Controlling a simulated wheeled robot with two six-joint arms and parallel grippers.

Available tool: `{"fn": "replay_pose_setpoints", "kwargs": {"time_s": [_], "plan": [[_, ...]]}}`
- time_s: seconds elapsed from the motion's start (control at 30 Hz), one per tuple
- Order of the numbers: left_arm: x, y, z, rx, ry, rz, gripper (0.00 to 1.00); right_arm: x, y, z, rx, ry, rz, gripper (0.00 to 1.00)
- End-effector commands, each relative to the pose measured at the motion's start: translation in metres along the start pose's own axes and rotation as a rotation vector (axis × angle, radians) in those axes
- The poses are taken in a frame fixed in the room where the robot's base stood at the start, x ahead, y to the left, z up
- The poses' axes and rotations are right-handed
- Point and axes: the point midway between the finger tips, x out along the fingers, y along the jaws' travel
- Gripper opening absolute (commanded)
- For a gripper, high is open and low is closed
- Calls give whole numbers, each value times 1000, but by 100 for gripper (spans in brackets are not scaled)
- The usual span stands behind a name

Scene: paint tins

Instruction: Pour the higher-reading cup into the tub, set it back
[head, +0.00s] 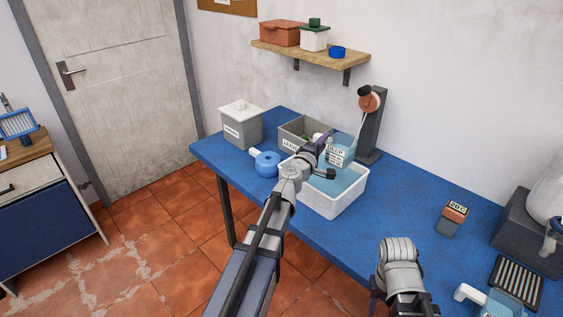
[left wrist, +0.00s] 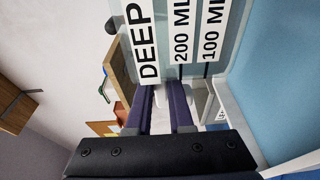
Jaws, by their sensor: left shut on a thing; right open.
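A clear cup (head: 338,149) labelled DEEP is in my left gripper (head: 322,148), above the white tub (head: 325,206). The tub holds blue liquid. In the left wrist view the cup (left wrist: 235,50) shows 200 ML and 100 ML marks, and the purple fingers (left wrist: 162,108) are shut at it. The cup looks near upright; its liquid level is unclear. A second cup (head: 497,304) with a white handle is cut off at the lower right. My right gripper (head: 376,291) is open, partly hidden behind its own arm, above the table's front edge.
On the blue table (head: 410,205) stand a grey bin (head: 297,130) behind the tub, a lidded container (head: 241,128), a blue round item (head: 267,163) and a dark stand (head: 374,130) close by. A small display block (head: 453,218) and a slotted rack (head: 516,284) are at right. The table's middle is clear.

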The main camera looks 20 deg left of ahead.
Motion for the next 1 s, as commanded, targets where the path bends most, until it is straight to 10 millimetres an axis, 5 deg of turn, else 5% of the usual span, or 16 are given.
{"fn": "replay_pose_setpoints", "kwargs": {"time_s": [0.03,0.1,0.37,0.67,1.0], "plan": [[0,-24,0,-1,0,0,0,24,-2,-1,-1,0,0,50],[0,-36,0,-1,0,0,0,36,-3,-2,-1,0,0,50],[0,-58,0,-1,1,0,0,58,-6,-3,-2,0,0,50],[-8,-35,-33,-3,215,0,0,35,-3,-2,-1,0,0,50],[-50,-4,-93,-5,631,2,0,4,0,0,-1,0,0,50]]}}
